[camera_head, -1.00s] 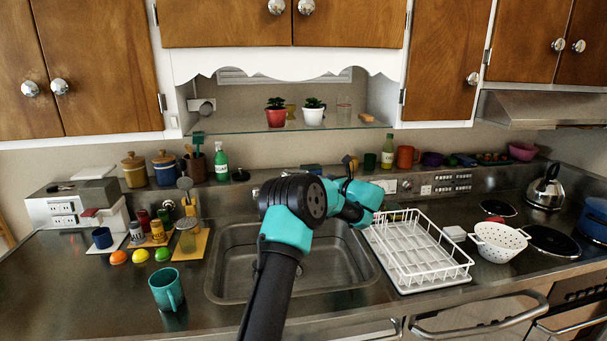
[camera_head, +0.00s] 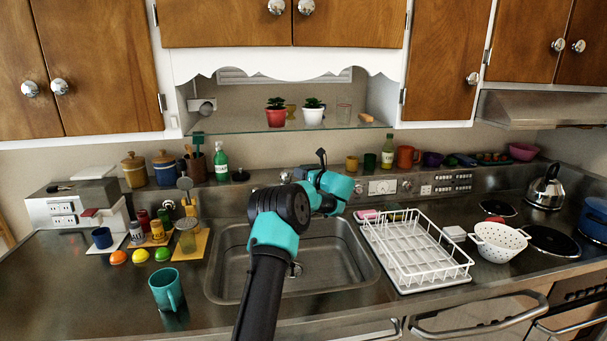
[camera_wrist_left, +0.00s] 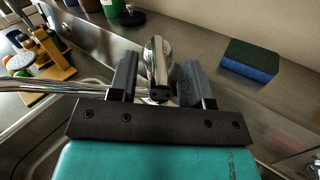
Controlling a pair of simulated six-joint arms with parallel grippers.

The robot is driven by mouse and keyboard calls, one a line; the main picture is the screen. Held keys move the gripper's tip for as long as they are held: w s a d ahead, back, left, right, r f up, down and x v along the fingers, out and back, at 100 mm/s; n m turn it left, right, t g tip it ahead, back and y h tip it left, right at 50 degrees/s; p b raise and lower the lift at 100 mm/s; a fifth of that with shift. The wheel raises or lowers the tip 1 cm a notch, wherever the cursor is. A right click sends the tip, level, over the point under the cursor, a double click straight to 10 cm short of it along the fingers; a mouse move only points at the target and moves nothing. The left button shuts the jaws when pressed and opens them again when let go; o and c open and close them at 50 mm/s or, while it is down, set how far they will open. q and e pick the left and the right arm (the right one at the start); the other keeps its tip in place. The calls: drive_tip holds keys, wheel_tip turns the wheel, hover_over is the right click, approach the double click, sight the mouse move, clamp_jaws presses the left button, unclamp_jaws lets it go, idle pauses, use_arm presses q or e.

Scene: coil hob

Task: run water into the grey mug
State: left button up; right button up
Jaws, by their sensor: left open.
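I cannot make out a grey mug in either view; a teal mug (camera_head: 166,290) stands on the counter left of the sink (camera_head: 335,262). My left arm reaches over the sink to its back edge, and its wrist hides the fingers in the head view. In the left wrist view my left gripper (camera_wrist_left: 158,76) is open, with the chrome tap lever (camera_wrist_left: 157,55) upright between its fingers. I cannot tell whether they touch it. The chrome spout (camera_wrist_left: 45,87) runs off to the left. My right gripper is not in view.
A blue and green sponge (camera_wrist_left: 250,62) lies behind and right of the tap. A white dish rack (camera_head: 418,250) and a white colander (camera_head: 498,241) stand right of the sink. Several jars stand on the left counter. A glass shelf hangs above.

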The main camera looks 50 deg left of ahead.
use_arm(q)
drive_tip(key=shift+c, duration=0.3)
clamp_jaws()
